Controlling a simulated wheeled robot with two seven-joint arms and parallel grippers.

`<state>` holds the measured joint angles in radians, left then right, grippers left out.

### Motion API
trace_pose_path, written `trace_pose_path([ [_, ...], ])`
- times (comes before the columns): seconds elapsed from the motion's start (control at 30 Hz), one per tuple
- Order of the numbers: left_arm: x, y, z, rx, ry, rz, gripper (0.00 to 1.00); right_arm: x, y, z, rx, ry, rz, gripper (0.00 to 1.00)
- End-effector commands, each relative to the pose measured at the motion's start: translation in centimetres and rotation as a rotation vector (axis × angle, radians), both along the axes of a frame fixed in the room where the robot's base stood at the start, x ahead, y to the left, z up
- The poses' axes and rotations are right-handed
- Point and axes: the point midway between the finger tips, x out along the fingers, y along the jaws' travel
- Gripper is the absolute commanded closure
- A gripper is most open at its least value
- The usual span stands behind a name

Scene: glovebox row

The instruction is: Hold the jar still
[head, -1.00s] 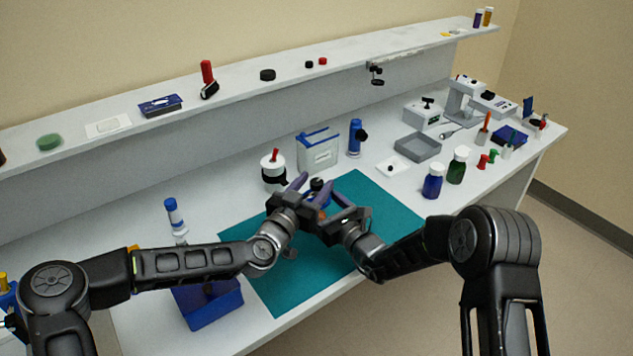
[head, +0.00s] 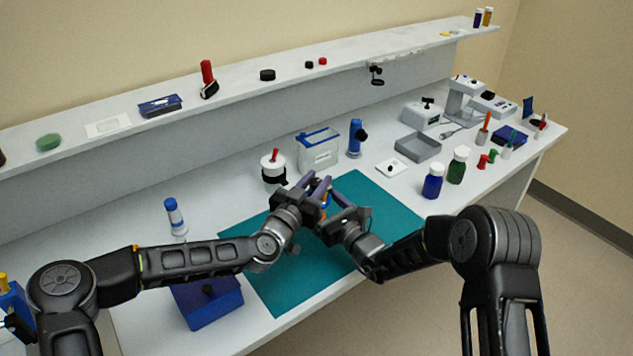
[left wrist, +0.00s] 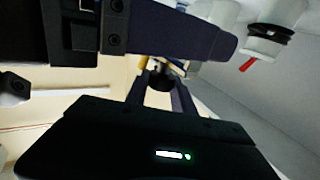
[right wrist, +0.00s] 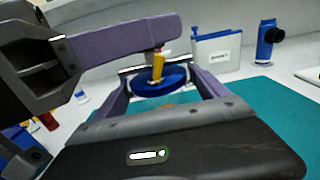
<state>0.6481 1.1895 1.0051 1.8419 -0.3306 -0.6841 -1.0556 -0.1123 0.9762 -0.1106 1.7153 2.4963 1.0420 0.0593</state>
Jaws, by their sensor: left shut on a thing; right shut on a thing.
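My two grippers meet above the teal mat (head: 300,265) in the head view. My right gripper (right wrist: 160,90) is shut on a round blue thing, seemingly the jar (right wrist: 150,86), with a slim yellow-orange piece (right wrist: 158,68) upright at it. The jar is mostly hidden by fingers, so its contents and full shape cannot be told. My left gripper (head: 316,180) comes in from the left, close over the right one. In the left wrist view its fingers close on a small dark round piece (left wrist: 160,80); whether this is part of the jar is unclear.
A blue box (head: 212,308) stands at the front left, and a blue-and-white bottle (head: 175,216) behind it. Blue (head: 433,183) and green (head: 457,167) bottles stand to the right.

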Motion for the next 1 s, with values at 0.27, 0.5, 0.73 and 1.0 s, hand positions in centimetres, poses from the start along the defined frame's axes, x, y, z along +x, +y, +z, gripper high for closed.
trace_pose_path([
  [0.27, 0.02, 0.04, 0.01, 0.0, 0.0, 0.001, 1.0, 0.02, -0.04, 0.02, 0.0, 0.0, -0.001, 0.77],
  [0.5, 0.1, 0.06, 0.16, -0.004, -0.005, -0.023, 1.0, 0.02, -0.04, 0.02, 0.001, 0.001, -0.001, 0.77],
  [0.73, 0.11, -0.02, 0.31, -0.009, -0.008, -0.105, 1.0, -0.01, -0.01, -0.01, 0.002, 0.001, 0.0, 0.77],
  [1.0, -0.08, -0.47, 0.4, -0.018, -0.006, -0.255, 1.0, -0.05, 0.07, -0.09, 0.0, 0.003, 0.001, 0.77],
])
